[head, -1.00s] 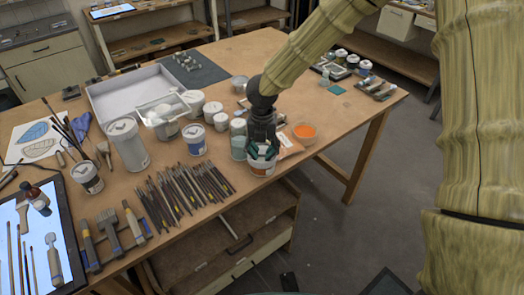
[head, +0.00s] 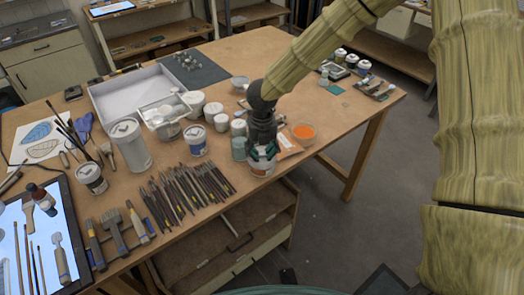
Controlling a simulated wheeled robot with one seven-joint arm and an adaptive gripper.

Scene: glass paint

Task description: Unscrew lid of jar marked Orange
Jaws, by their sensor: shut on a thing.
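My gripper (head: 263,152) points down at the front edge of the wooden table, shut on the top of a white jar (head: 261,168). The jar stands upright near the edge, and an orange-coloured band shows on its side. The gripper fingers hide most of its lid. The label is too small to read, so I cannot confirm the word Orange.
A grey-green jar (head: 239,147) stands close on the left. Several brushes (head: 185,190) lie further left.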

